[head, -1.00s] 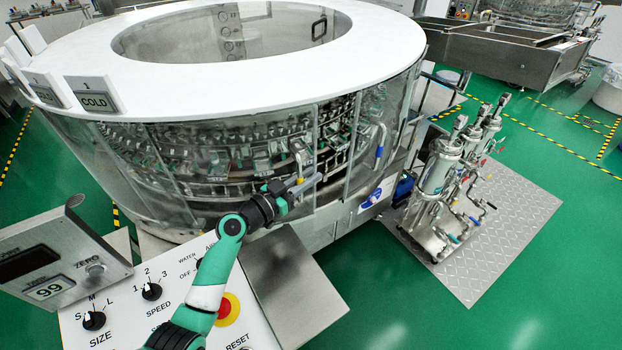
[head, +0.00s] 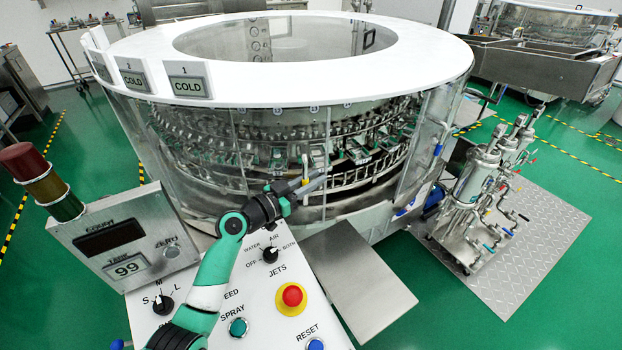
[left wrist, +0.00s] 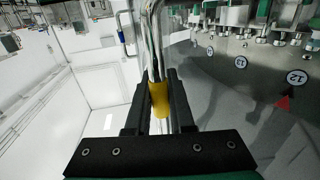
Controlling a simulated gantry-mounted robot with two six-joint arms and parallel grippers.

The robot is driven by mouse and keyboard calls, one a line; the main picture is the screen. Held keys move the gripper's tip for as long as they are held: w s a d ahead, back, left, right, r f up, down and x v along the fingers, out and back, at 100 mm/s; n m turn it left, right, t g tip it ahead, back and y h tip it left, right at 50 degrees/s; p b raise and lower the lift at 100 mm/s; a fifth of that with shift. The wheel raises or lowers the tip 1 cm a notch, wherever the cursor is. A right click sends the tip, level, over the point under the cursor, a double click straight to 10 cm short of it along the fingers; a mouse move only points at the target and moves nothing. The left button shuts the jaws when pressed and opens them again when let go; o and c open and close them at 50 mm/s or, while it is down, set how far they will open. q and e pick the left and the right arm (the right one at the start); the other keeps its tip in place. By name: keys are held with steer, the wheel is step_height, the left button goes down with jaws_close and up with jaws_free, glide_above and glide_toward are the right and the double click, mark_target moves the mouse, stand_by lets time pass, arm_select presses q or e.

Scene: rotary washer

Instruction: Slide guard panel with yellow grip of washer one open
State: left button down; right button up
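The round washer (head: 130,60) with a white top ring stands in the middle of the head view. The clear guard panel carries an upright metal handle with a yellow grip (head: 305,182) on its front. My left gripper (head: 306,187) reaches this grip from the lower left. In the left wrist view the yellow grip (left wrist: 160,98) sits between the two black fingers, which appear closed on it. Right of the handle, the inner racks (head: 365,150) show more clearly, apparently through a gap. A second handle with a blue grip (head: 437,150) is further right. My right gripper is not in view.
The control console (head: 215,310) with knobs and a red stop button (head: 292,295) lies under my left arm. A metal tray (head: 350,285) juts out below the washer. Pumps (head: 475,180) stand on a steel plate at the right.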

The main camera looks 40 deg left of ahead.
arm_select(q)
steer(key=c, duration=1)
jaws_free()
steer(key=shift+s+d+r, duration=0.1)
steer(key=shift+d+r, duration=0.1)
steer(key=shift+d, duration=0.25)
steer(key=shift+c, duration=0.2)
steer(key=shift+o, duration=1.2)
steer(key=shift+s+d+f, duration=0.15)
steer(key=shift+f, duration=0.05)
steer(key=shift+a, duration=0.2)
steer(key=s+a+p, duration=0.1)
steer(key=s+p, duration=0.1)
steer(key=s, duration=0.9)
steer(key=shift+s+a, duration=0.15)
steer(key=shift+s, duration=0.1)
